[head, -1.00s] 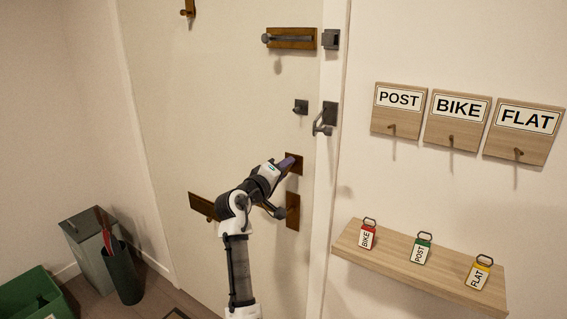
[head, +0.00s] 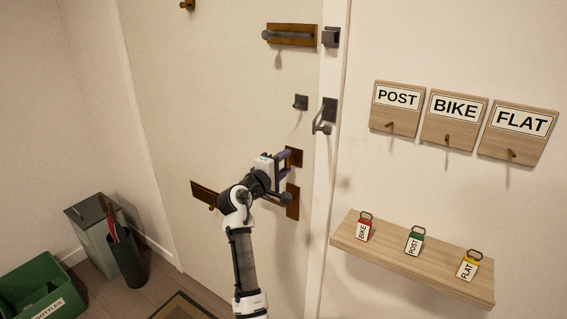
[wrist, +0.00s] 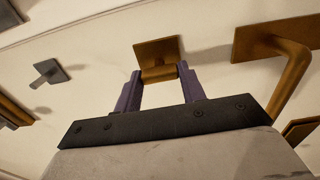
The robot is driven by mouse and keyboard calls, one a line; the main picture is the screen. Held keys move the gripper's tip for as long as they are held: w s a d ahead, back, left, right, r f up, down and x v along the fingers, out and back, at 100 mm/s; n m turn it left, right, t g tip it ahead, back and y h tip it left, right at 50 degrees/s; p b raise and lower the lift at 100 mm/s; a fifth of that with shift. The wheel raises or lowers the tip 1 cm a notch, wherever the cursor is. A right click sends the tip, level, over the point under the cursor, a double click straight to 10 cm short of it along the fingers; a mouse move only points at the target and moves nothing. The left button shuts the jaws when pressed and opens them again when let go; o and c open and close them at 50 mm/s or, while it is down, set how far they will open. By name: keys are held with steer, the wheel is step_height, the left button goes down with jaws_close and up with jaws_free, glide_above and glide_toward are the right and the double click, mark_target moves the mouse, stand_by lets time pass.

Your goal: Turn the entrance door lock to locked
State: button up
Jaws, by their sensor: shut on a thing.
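The entrance door (head: 220,90) is cream and looks shut. Its lock has a square brass plate (head: 294,157) above the door handle (head: 292,202). In the wrist view the lock plate (wrist: 150,50) shows with a brass turn piece (wrist: 158,74) sticking out from it. My gripper (head: 287,159) is at the lock, and its two purple fingers (wrist: 158,82) stand on either side of the turn piece, shut on it. The fingers partly cover the lock in the head view. I cannot tell from these views whether the lock is locked.
The handle lever (wrist: 291,85) is close to the right of my gripper in the wrist view. A bolt (head: 291,36), a small dark knob (head: 300,103) and a hook latch (head: 324,116) are above the lock. A key shelf (head: 400,262) is to the right.

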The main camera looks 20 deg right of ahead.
steer(key=shift+f, duration=0.1)
steer(key=o, duration=1)
steer(key=shift+a, duration=0.1)
steer(key=b+v, duration=0.4)
steer(key=v, duration=0.9)
steer(key=shift+s+a+b, duration=0.25)
steer(key=shift+b, duration=0.1)
